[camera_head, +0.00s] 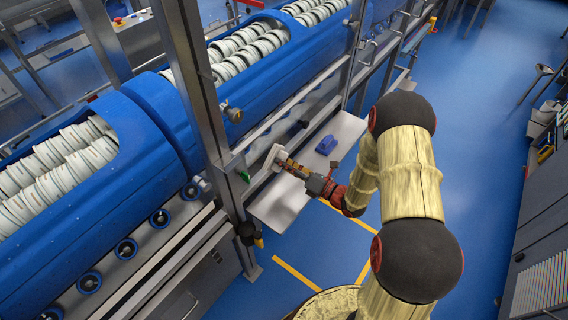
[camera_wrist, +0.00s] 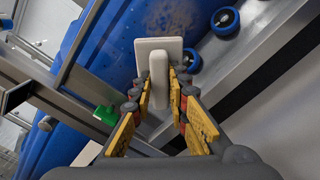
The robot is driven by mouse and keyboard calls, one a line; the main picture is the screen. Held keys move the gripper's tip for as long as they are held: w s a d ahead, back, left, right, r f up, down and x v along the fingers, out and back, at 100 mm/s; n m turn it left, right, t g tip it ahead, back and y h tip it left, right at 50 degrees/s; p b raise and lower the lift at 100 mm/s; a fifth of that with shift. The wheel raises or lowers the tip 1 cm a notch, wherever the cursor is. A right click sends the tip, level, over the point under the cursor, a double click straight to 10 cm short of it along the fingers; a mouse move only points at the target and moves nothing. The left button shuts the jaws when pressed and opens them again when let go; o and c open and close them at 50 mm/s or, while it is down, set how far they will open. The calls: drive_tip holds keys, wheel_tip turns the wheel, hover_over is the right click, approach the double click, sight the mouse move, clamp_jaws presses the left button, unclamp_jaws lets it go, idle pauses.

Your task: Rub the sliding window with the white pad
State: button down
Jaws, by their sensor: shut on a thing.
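My gripper (camera_head: 284,163) is shut on the handle of the white pad (camera_head: 270,158), above the inner edge of a pale shelf. In the wrist view, my yellow-and-red fingers (camera_wrist: 161,98) flank the handle of the white pad (camera_wrist: 142,53), with its flat plate facing away from me. The sliding window (camera_head: 294,120) is a see-through pane in the metal frame in front of the blue machine. A brown smudge (camera_wrist: 172,17) shows just beyond the pad's upper edge, seemingly on the pane. I cannot tell whether the pad touches the pane.
A blue object (camera_head: 326,145) lies on the pale shelf (camera_head: 276,207). A steel post (camera_head: 197,90) stands left of the pad, with a green piece (camera_head: 245,176) near it. Blue drums (camera_head: 75,215) holding white rings lie behind the frame. Blue floor is open at right.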

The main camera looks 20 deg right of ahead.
drive_tip(key=shift+x, duration=0.85)
drive_tip(key=shift+d, duration=0.1)
